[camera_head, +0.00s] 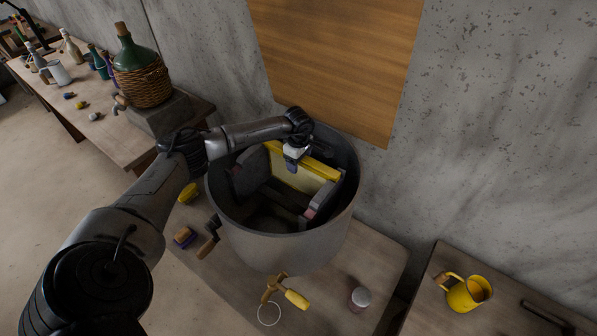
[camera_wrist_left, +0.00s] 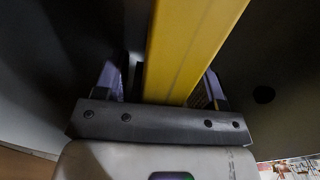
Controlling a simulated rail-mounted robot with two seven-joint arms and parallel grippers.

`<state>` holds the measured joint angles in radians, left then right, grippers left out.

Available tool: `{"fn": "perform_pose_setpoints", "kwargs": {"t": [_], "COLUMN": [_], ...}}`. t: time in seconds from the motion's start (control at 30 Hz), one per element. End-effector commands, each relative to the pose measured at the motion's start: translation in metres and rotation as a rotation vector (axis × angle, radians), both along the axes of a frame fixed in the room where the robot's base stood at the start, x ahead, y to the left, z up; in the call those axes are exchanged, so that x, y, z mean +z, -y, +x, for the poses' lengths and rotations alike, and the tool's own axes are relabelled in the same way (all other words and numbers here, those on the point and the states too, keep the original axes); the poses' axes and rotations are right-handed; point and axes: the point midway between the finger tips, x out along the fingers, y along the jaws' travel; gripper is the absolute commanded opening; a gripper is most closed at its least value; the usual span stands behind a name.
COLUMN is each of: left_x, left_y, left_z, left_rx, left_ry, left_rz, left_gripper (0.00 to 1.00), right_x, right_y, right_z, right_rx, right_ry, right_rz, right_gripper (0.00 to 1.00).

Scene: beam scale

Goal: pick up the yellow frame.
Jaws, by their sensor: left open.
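The yellow frame (camera_head: 300,174) stands inside a large grey metal drum (camera_head: 285,249), its yellow edge facing up. My left gripper (camera_head: 291,164) is over the drum, at the upper edge of the frame. In the left wrist view, the frame's yellow bar (camera_wrist_left: 190,50) runs between the two open fingers (camera_wrist_left: 160,85), one on each side. I cannot tell whether either finger touches it. The frame's lower part is hidden in the drum. My right gripper is not in view.
The drum stands on a wooden table with a yellow-handled tool (camera_head: 295,299), a small jar (camera_head: 360,298) and brushes (camera_head: 184,237). A yellow jug (camera_head: 467,293) is on another table at right. A wicker-covered bottle (camera_head: 143,80) stands behind left. A concrete wall is close behind the drum.

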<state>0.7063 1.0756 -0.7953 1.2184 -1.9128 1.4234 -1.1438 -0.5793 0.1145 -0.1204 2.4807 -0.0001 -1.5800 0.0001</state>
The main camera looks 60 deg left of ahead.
Motion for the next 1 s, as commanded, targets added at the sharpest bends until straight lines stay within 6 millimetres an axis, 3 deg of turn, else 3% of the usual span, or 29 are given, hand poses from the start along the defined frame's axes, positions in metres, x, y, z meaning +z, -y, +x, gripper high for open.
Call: {"fn": "perform_pose_setpoints", "kwargs": {"t": [0.07,0.73,1.0], "left_x": [0.0000,0.0005,0.0010], "left_y": [0.0001,0.0000,-0.0001], "left_z": [0.0000,0.0000,0.0003], "left_rx": [0.000,0.000,0.001], "left_ry": [0.000,0.000,0.001], "left_rz": [0.000,-0.001,-0.001], "left_gripper": [0.64,0.00,0.00], "right_x": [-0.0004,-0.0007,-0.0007], "right_y": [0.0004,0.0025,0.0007], "right_z": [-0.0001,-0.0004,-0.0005], "right_rx": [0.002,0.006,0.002], "right_ry": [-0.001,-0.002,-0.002], "right_rz": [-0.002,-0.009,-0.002], "right_gripper": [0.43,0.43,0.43]}}
